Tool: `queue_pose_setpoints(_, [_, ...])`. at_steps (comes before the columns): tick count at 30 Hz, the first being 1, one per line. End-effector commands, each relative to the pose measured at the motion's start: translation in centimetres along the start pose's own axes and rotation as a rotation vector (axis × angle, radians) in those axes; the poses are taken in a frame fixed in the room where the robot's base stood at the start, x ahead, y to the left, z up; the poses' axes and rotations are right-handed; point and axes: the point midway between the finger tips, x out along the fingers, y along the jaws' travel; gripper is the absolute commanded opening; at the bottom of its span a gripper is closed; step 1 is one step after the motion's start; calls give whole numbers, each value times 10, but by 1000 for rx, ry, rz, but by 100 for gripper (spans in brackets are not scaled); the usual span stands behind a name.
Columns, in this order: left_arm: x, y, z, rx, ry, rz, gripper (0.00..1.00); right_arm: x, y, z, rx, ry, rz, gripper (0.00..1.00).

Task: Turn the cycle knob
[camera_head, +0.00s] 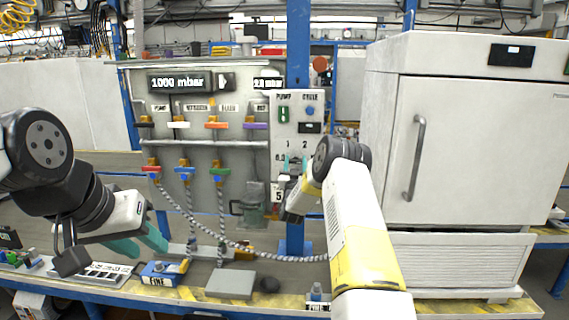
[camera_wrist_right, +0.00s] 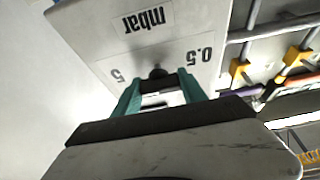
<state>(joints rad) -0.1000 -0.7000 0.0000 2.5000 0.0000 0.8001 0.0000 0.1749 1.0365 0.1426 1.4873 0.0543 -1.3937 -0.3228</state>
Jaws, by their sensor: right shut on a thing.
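The grey control panel (camera_head: 298,130) stands upright at the centre, with a blue round part (camera_head: 310,111) under the word CYCLE and a green switch (camera_head: 283,113) under PUMP. Lower on the panel is a dark knob (camera_wrist_right: 157,72) on a scale marked 0.5, 5 and mbar, seen in the right wrist view. My right gripper (camera_wrist_right: 160,82) is shut on this knob, with one teal finger on each side. In the head view my right wrist mostly hides the knob. My left gripper (camera_head: 138,242) is open and empty above the bench at left, away from the panel.
A large white oven (camera_head: 470,150) stands close to the right of my right arm. Striped hoses (camera_head: 200,228) hang from coloured valves left of the panel. A blue box (camera_head: 160,272) and a grey plate (camera_head: 230,284) lie on the bench front.

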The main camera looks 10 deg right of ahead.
Motion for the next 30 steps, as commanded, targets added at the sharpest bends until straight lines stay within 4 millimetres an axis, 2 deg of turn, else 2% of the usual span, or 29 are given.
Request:
queue_pose_setpoints(1, [0,0,0,0,0,0,36,-1,0,2,2,-4,0,53])
queue_pose_setpoints(4, [0,0,0,0,0,0,36,-1,0,1,2,-3,-1,71])
queue_pose_setpoints(14, [0,0,0,0,0,0,36,-2,0,1,0,-2,-1,71])
queue_pose_setpoints(17, [0,0,0,0,0,0,36,-11,0,1,0,-3,-1,71])
queue_pose_setpoints(27, [0,0,0,0,0,0,36,-66,-1,1,1,-4,-1,71])
queue_pose_setpoints(30, [0,0,0,0,0,0,36,-75,0,1,1,-3,-1,71])
